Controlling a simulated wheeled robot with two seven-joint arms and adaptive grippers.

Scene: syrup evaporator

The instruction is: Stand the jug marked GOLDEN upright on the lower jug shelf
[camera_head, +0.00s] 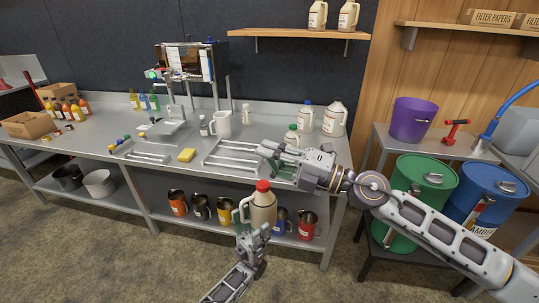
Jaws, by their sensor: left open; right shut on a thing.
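A cream jug with a red cap (264,210) stands upright at the front of the lower shelf (150,210) under the steel bench, its handle to the left. Its marking is not readable. My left gripper (252,236) is open, low in front of the jug's base, and covers part of it. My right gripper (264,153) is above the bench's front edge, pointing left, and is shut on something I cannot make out. A green-capped jug (292,137) shows just behind it, partly hidden. Two more cream jugs (305,118) (334,120) stand at the bench's back right.
Several coloured mugs stand on the lower shelf, including yellow (225,211) left of the jug and red (307,225) right of it. Green (420,195) and blue drums (487,195) stand right.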

